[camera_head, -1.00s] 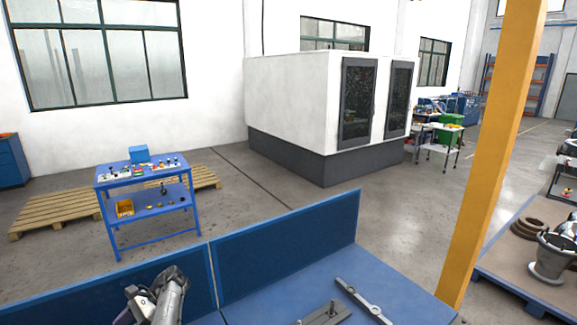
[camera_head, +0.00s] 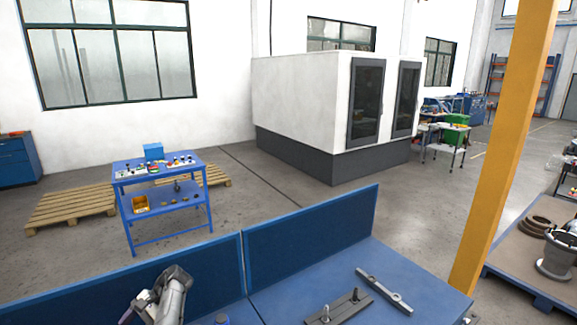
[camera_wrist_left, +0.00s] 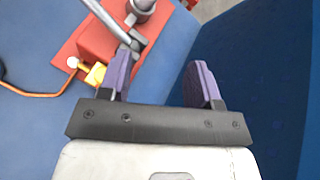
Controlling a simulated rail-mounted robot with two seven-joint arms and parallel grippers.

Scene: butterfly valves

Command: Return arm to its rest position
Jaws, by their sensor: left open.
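My left gripper (camera_wrist_left: 160,82) shows in the left wrist view with its two purple fingers apart and nothing between them. It is above the blue tabletop (camera_wrist_left: 40,125), close to a blue upright panel (camera_wrist_left: 265,80) on the right. A red block (camera_wrist_left: 85,58) with a grey metal lever lies left of the fingers; the left finger overlaps its edge in the picture, and contact cannot be told. In the head view, a grey and white part of my left arm (camera_head: 172,297) shows at the bottom left, in front of the blue panel. The right gripper is out of view.
A yellow connector (camera_wrist_left: 95,74) with an orange cable sits at the red block. In the head view, a grey bar (camera_head: 384,291) and a dark plate with pegs (camera_head: 338,307) lie on the blue bench. A yellow post (camera_head: 505,150) stands right of it.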

